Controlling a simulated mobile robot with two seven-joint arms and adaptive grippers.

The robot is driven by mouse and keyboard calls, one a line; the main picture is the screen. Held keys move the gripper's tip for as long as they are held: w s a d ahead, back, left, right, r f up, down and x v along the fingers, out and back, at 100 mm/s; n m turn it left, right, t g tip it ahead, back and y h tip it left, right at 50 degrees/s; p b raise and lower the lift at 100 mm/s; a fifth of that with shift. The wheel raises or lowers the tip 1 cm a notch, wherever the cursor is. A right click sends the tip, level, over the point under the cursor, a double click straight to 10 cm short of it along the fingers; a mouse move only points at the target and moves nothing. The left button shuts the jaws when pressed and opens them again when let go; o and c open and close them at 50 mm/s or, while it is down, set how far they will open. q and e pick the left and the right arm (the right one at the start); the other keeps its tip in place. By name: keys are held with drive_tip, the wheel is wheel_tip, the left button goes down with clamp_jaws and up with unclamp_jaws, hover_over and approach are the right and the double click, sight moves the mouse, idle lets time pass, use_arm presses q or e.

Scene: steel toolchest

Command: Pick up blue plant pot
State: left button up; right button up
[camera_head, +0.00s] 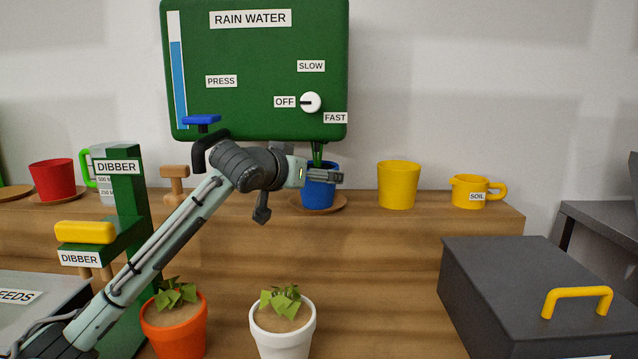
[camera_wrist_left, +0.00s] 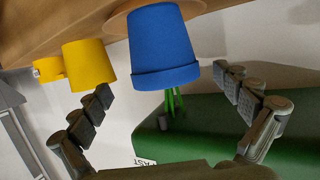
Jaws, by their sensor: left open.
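The blue plant pot (camera_head: 318,194) stands upright on a brown saucer (camera_head: 341,203) on the wooden shelf, under the green rain water tank. My left gripper (camera_head: 324,177) is in front of the pot and hides part of its upper side. In the left wrist view, which is turned upside down, the blue pot (camera_wrist_left: 163,45) shows ahead between the two spread fingers of my left gripper (camera_wrist_left: 166,82). The gripper is open, with a gap visible on each side of the pot. My right gripper is not in view.
The rain water tank (camera_head: 255,55) hangs just above, its green spout (camera_head: 318,153) over the pot. A white pot (camera_head: 283,335) and an orange pot (camera_head: 175,330) hold plants in front.

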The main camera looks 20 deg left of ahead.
use_arm(q)
drive_tip(key=shift+w+f, duration=0.15)
drive_tip(key=shift+w, duration=0.25)
drive_tip(key=x, duration=0.4)
drive_tip(key=shift+w+a+f+p, duration=0.2)
drive_tip(key=shift+f+p, duration=0.05)
drive_tip(key=shift+p, duration=0.15)
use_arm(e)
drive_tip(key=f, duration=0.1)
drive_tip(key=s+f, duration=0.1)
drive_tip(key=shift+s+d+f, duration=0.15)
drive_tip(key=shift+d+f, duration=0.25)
use_arm(q)
drive_tip(key=c, duration=1.9)
drive_tip(key=shift+r, duration=0.2)
drive_tip(key=shift+c, duration=0.2)
